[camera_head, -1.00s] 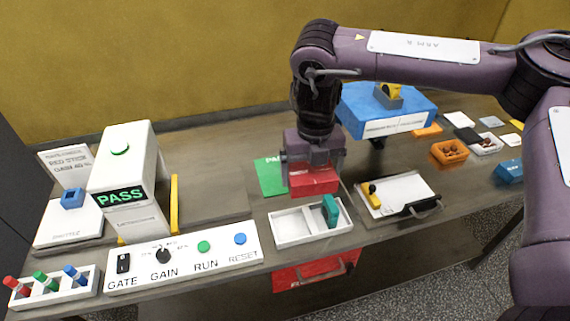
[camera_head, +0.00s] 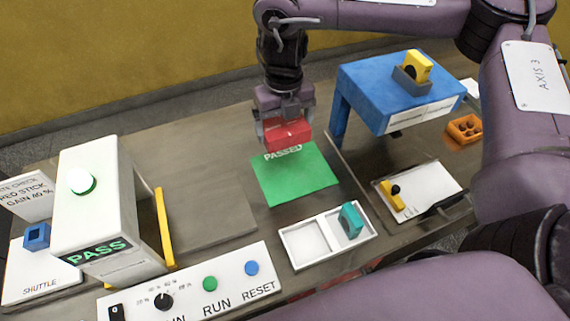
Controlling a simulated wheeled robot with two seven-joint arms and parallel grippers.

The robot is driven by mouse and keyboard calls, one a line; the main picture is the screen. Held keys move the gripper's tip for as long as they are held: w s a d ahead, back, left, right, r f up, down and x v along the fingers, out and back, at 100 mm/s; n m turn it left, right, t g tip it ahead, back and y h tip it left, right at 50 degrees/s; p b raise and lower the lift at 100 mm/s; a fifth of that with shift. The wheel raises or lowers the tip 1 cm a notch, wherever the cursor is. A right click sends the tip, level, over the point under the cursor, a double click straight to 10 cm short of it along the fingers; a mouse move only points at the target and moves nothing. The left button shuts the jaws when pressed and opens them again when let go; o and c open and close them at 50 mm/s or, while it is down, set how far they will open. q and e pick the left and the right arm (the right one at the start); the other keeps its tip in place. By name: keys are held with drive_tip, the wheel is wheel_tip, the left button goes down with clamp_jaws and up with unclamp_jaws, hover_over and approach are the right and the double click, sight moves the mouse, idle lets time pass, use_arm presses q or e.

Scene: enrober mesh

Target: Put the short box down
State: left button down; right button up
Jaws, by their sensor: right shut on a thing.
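My right gripper (camera_head: 287,128) is shut on a red box (camera_head: 288,133). It holds the box at the far edge of the green mat (camera_head: 297,178), which carries the word PASSED. I cannot tell whether the box touches the mat or hangs a little above it. The mat is otherwise bare. A white two-compartment tray (camera_head: 288,258) stands in front of the mat. A teal block (camera_head: 350,219) is in its right compartment, and its left compartment is empty. My left gripper is not in view.
A white machine (camera_head: 88,190) showing PASS stands at left, beside a yellow bar (camera_head: 163,228). A button panel (camera_head: 187,290) is in front. A blue stand (camera_head: 385,92) with a yellow item (camera_head: 417,66) on top is right of the box. A white clipboard (camera_head: 432,185) lies at right.

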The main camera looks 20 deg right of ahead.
wheel_tip(320, 180, down, 5)
drive_tip(key=b, duration=0.2)
hover_over(284, 176)
wheel_tip(284, 176, down, 7)
drive_tip(key=shift+f, duration=0.15)
wheel_tip(284, 176, down, 3)
drive_tip(key=shift+f, duration=0.1)
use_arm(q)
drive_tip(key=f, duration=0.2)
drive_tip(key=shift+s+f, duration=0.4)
use_arm(e)
drive_tip(key=shift+f, duration=0.35)
use_arm(q)
drive_tip(key=shift+b, duration=0.3)
use_arm(e)
drive_tip(key=shift+f, duration=0.1)
drive_tip(key=o, duration=0.7)
drive_tip(key=shift+f, duration=0.1)
drive_tip(key=shift+o, duration=0.9)
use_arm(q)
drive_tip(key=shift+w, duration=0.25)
